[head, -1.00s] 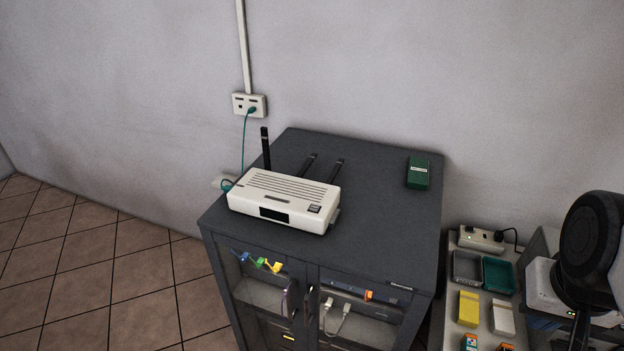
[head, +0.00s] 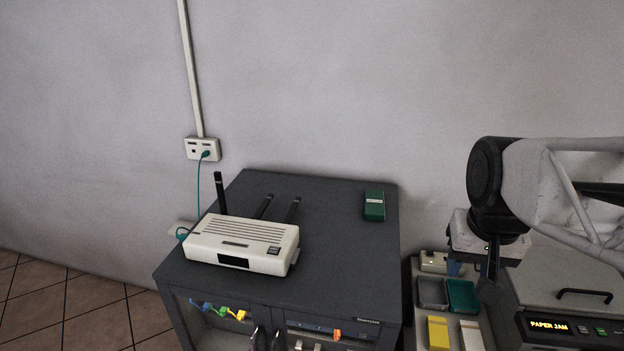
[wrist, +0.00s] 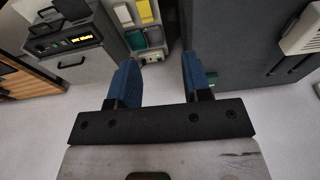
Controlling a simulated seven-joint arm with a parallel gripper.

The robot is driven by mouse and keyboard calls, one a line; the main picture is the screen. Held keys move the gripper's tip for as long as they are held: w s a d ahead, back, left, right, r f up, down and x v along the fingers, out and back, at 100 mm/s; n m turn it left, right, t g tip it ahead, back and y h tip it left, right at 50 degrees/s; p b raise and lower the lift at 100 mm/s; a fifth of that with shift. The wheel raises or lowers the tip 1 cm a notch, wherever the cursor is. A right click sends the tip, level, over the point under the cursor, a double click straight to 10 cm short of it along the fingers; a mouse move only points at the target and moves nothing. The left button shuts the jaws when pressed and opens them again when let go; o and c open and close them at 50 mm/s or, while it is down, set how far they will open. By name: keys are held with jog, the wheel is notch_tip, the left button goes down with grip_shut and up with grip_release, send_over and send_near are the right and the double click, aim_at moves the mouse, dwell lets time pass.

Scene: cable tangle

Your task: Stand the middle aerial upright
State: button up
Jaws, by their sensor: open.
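A white router (head: 240,242) sits on top of a dark grey cabinet (head: 335,262). Its left aerial (head: 220,192) stands upright. Its middle aerial (head: 264,207) leans back and to the right, low behind the router. The right aerial (head: 293,210) leans back in a similar way. My gripper (head: 489,274) is well to the right of the router, over the side shelf, and is apart from everything. In the wrist view its two blue fingers (wrist: 158,68) are open and empty.
A green box (head: 374,205) lies at the back right of the cabinet top. A teal cable runs from the wall socket (head: 202,149) down behind the router. A shelf with trays (head: 433,293) and a printer reading "PAPER JAM" (head: 549,325) stand right of the cabinet.

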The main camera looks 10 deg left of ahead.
jog(key=w+a+r, duration=0.2)
jog(key=w+a, duration=0.6)
jog(key=w, duration=0.5)
jog(key=g, duration=0.2)
send_over(267, 200)
notch_tip(267, 200, down, 11)
jog(key=shift+s+f, duration=0.1)
jog(key=shift+f, duration=3.9)
jog(key=shift+c, duration=0.4)
